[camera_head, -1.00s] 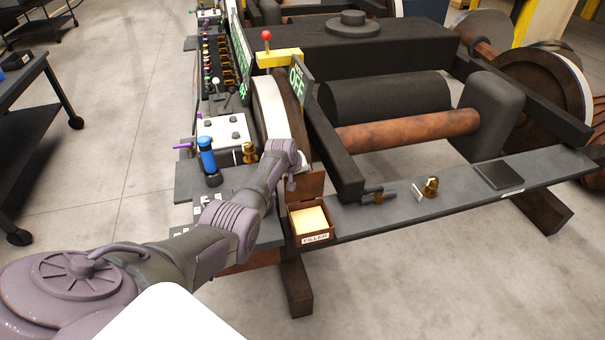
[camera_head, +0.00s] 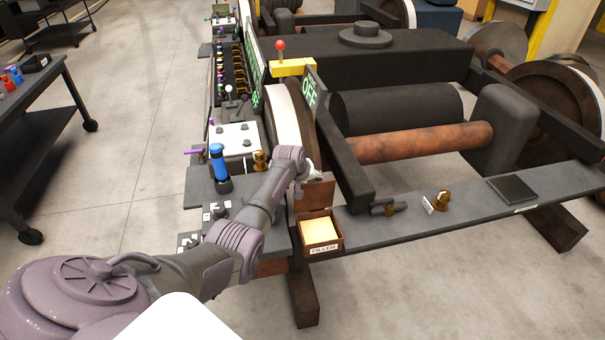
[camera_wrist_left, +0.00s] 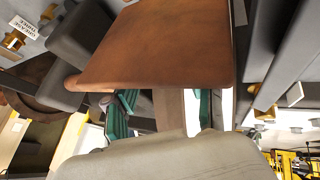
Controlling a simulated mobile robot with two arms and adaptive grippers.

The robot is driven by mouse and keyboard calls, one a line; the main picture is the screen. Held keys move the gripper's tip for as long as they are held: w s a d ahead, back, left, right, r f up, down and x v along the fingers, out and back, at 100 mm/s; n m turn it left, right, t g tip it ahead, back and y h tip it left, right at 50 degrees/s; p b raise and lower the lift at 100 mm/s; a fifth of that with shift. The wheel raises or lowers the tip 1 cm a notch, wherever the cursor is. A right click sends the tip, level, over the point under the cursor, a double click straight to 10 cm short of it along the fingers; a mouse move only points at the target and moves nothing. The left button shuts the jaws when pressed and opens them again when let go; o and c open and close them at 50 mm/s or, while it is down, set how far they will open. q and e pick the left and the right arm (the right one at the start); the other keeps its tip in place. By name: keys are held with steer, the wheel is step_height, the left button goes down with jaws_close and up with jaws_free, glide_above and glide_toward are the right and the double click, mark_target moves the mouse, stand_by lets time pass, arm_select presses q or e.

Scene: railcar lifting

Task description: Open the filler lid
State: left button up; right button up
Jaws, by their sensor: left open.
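The brown filler box (camera_head: 320,233), labelled FILLER, sits on the near edge of the grey bench and holds pale yellow contents. Its brown lid (camera_head: 316,194) stands raised, roughly upright, at the back of the box. My left gripper (camera_head: 312,178) is at the upper edge of the lid, just behind and above it, partly hidden by my own wrist. In the left wrist view the lid (camera_wrist_left: 160,45) fills the upper middle, beyond the two green-padded fingers (camera_wrist_left: 162,110). The fingers are apart with nothing visible gripped between them; contact with the lid cannot be told. My right gripper is not in view.
A blue-topped cylinder (camera_head: 218,165) and a brass fitting (camera_head: 260,160) stand left of the arm. The wheel (camera_head: 285,115) and dark frame beam (camera_head: 340,165) are close behind the gripper. Brass fittings (camera_head: 442,199) lie along the bench to the right.

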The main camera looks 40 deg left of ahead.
arm_select(q)
steer(key=v, duration=1)
stand_by(0.3)
steer(key=s+d+f+m+g, duration=0.1)
steer(key=s+d+f+m, duration=0.25)
steer(key=s+d, duration=0.4)
steer(key=s+d+f+m+g, duration=0.1)
steer(key=s+d+f+m, duration=0.3)
steer(key=s, duration=0.6)
steer(key=s+d+r+m+g+h, duration=0.1)
steer(key=s+d+m, duration=0.1)
steer(key=s+d, duration=0.6)
steer(key=s+d+m, duration=0.1)
steer(key=s+d, duration=0.3)
steer(key=s, duration=0.8)
step_height(320, 180, down, 26)
steer(key=s+g, duration=0.1)
steer(key=g, duration=0.1)
steer(key=s+a+f, duration=0.3)
steer(key=s+f, duration=1.2)
steer(key=s, duration=0.1)
steer(key=shift+s+a+f+m+g, duration=0.2)
steer(key=shift+s+f+m+g, duration=0.1)
steer(key=shift+s+m+g, duration=0.1)
